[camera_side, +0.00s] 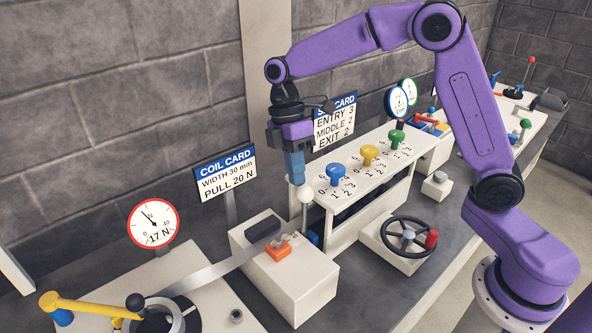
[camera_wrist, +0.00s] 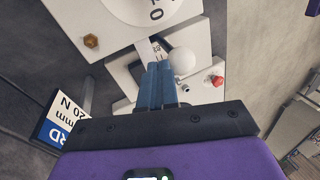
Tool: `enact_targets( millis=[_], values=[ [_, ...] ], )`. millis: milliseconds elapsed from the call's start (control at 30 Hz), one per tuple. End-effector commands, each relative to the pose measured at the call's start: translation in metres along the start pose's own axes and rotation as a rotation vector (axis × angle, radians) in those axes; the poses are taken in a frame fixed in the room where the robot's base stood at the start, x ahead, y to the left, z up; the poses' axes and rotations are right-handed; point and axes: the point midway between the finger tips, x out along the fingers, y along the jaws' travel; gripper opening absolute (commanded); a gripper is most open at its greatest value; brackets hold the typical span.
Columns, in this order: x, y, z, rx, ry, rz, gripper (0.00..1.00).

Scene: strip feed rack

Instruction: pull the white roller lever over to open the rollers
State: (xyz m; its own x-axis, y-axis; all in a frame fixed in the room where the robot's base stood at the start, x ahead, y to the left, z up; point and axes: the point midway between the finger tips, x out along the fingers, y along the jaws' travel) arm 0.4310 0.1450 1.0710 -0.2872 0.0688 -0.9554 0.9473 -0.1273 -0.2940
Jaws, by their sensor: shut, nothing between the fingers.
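The white roller lever (camera_side: 305,194) stands upright at the near left end of the white rack, its round white knob on top. In the wrist view the white knob (camera_wrist: 186,62) shows just right of my fingertips. My gripper (camera_side: 297,182) points down with its blue fingers shut and empty. The fingertips are right beside the knob, at its upper left in the side view. I cannot tell whether they touch it. In the wrist view my gripper (camera_wrist: 161,66) hides part of the rack behind it. The lever's foot is partly hidden by the white block in the side view.
Blue (camera_side: 337,175), yellow (camera_side: 369,154) and green (camera_side: 396,139) knobs stand on the rack to the right. A coil card (camera_side: 226,172) and a gauge (camera_side: 154,223) stand left. A white block with an orange part (camera_side: 279,250) and a handwheel (camera_side: 407,239) are in front.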

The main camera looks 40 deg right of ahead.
Motion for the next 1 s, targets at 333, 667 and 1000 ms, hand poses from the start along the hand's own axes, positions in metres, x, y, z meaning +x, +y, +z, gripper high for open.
enact_targets(
  millis=[333,667,1000],
  values=[
    [0.000,-0.002,0.001,-0.001,0.000,0.010,0.00],
    [0.003,-0.025,0.004,-0.013,0.015,0.124,0.00],
    [0.017,-0.065,0.009,-0.032,0.045,0.348,0.00]
  ],
)
